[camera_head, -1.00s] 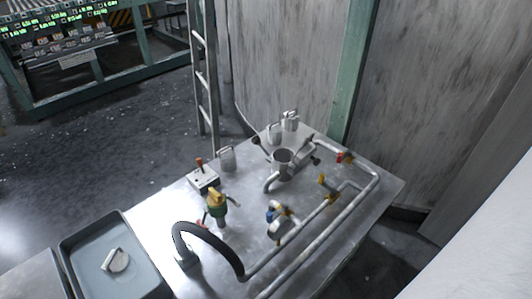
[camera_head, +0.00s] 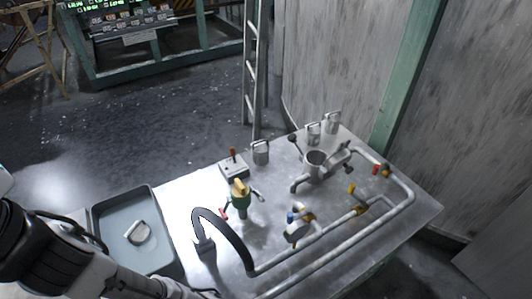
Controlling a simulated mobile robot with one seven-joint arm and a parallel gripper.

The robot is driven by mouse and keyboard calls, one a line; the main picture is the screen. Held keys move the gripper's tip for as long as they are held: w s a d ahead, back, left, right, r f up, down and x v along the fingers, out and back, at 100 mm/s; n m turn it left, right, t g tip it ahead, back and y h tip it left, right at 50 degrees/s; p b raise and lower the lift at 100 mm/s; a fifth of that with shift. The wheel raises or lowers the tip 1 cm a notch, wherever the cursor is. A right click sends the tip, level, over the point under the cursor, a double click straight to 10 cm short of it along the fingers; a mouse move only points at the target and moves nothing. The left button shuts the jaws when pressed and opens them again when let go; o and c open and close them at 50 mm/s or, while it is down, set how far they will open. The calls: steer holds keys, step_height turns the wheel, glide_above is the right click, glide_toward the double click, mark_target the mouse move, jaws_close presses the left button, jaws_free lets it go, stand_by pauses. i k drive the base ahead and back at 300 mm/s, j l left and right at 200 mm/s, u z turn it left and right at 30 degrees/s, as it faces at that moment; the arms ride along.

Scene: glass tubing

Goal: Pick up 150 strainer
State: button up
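Several metal cup-shaped pieces with handles stand on the steel table. One cup (camera_head: 261,152) is at the table's far left edge, beside a lever box. A second cup (camera_head: 314,133) and a third cup (camera_head: 333,121) stand close together at the far corner. I cannot read any number, so I cannot tell which one is the 150 strainer. A pale round piece with a handle (camera_head: 139,232) lies in the grey tray. My arm enters at the lower left and runs along the bottom edge; I cannot make out my gripper's fingers.
The grey tray (camera_head: 103,215) is at the table's left end. A lever box (camera_head: 233,165), a green-yellow valve (camera_head: 240,195), a black curved hose (camera_head: 222,233), a wide open funnel (camera_head: 314,163) and pipes (camera_head: 398,213) crowd the table. A ladder (camera_head: 252,75) stands behind.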

mark_target(260, 149)
steer(key=l+u, duration=0.2)
steer(key=l, duration=0.35)
steer(key=l+u, duration=0.2)
steer(key=l, duration=0.3)
steer(key=k+l+u, duration=0.2)
steer(key=l, duration=0.3)
steer(key=i, duration=0.55)
